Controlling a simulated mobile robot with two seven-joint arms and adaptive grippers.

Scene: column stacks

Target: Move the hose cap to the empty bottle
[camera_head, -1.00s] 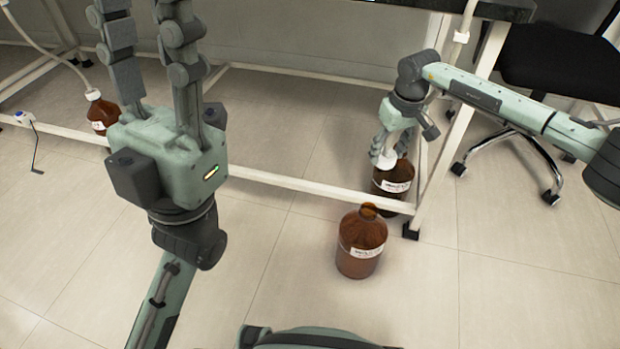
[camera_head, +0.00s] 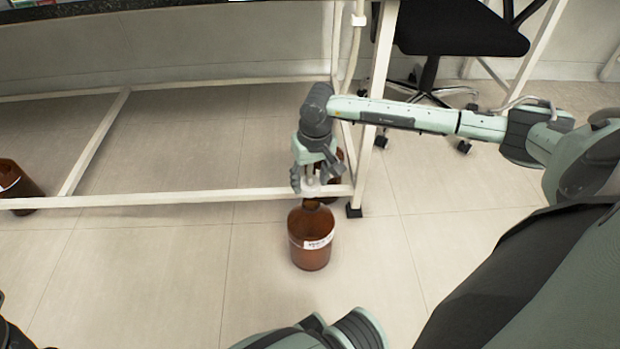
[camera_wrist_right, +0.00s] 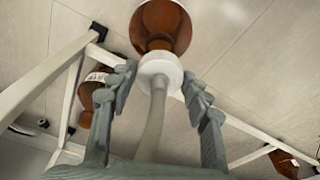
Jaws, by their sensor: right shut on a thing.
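My right gripper (camera_head: 316,184) is shut on the white hose cap (camera_wrist_right: 160,70), with the pale hose (camera_wrist_right: 151,125) running back between the fingers. The cap is at the mouth of the front brown bottle (camera_head: 310,242), which stands upright on the floor with a white label. In the right wrist view the cap lines up with this bottle (camera_wrist_right: 161,22); I cannot tell whether it is seated. A second brown bottle (camera_head: 337,190) stands behind, partly hidden by the gripper and rail. It also shows in the right wrist view (camera_wrist_right: 88,97). My left gripper is out of view.
A white table frame rail (camera_head: 200,197) crosses low behind the front bottle, and a white leg (camera_head: 378,85) rises beside my right arm. Another brown bottle (camera_head: 16,187) stands at the far left. A black chair (camera_head: 460,30) is behind. The floor around the front bottle is clear.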

